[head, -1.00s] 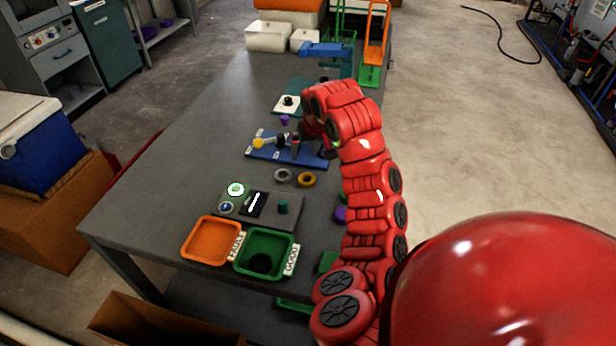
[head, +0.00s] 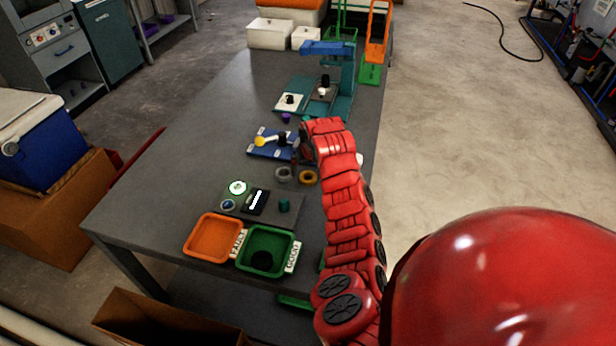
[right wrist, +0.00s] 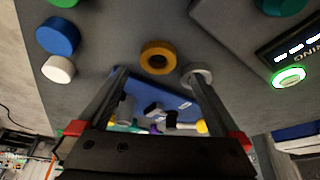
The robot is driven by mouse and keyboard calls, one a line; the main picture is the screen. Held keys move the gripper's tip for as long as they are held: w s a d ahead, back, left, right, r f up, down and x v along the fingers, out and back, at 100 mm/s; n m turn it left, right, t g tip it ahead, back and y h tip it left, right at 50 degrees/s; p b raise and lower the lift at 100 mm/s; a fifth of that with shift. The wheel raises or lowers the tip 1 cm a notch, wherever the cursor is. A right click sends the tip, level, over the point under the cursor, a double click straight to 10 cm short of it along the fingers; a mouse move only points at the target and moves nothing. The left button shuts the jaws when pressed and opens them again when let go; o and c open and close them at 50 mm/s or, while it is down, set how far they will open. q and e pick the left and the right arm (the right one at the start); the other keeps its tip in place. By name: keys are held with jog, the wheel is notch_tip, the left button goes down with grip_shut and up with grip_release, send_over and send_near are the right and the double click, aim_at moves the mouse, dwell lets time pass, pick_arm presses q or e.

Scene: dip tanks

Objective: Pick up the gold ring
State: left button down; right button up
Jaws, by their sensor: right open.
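The gold ring (head: 308,183) lies flat on the grey table, just right of a similar grey ring (head: 283,181). My right gripper (head: 298,154) is beyond the rings, at the near right edge of the blue board; the arm partly hides its fingers. In the right wrist view the gold ring (right wrist: 157,47) lies ahead of the open, empty fingers (right wrist: 156,76), roughly centred between them and apart from them. The grey ring (right wrist: 190,70) is close by the right-hand fingertip there. My left gripper is not in view.
The blue board (head: 263,150) carries a yellow-tipped part. A grey panel (head: 232,206) and orange (head: 190,247) and green (head: 288,262) trays stand nearer. The wrist view shows blue (right wrist: 57,33) and white (right wrist: 58,69) round pieces to the left. The table's left side is clear.

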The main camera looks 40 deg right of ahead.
aim_at(307, 178)
jog(key=p+x, duration=0.1)
jog(key=x, duration=0.2)
jog(key=shift+s+d, duration=0.15)
jog(key=shift+p+x, duration=0.35)
jog(key=shift+x, duration=0.45)
jog(key=shift+c, duration=0.3)
grip_shut()
jog(key=shift+r, duration=0.15)
